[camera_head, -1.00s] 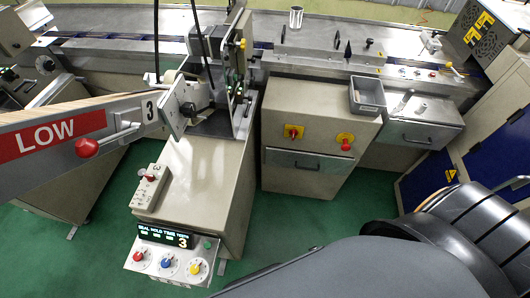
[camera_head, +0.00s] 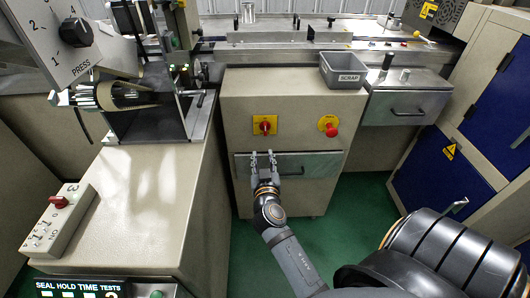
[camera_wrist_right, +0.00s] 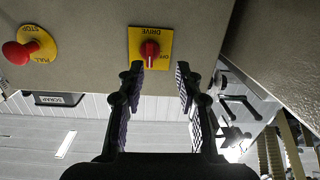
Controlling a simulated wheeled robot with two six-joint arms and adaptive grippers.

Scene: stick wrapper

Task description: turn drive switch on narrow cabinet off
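The drive switch (camera_head: 265,125) is a red knob on a yellow plate, on the front of the narrow beige cabinet (camera_head: 290,100). It also shows in the right wrist view (camera_wrist_right: 150,50), where the knob's grip runs up and down in the picture. My right gripper (camera_head: 263,156) is in front of the cabinet, below the switch and near the drawer. In the right wrist view its two fingers (camera_wrist_right: 158,80) are spread apart with nothing between them, and the knob lies beyond the gap, apart from the fingertips. My left gripper is not in view.
A red stop button (camera_head: 330,128) on a yellow disc sits to the right of the switch. A drawer (camera_head: 290,165) with a handle is below. A grey scrap bin (camera_head: 343,72) stands on the cabinet's top edge. A beige machine (camera_head: 150,210) stands left of the cabinet.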

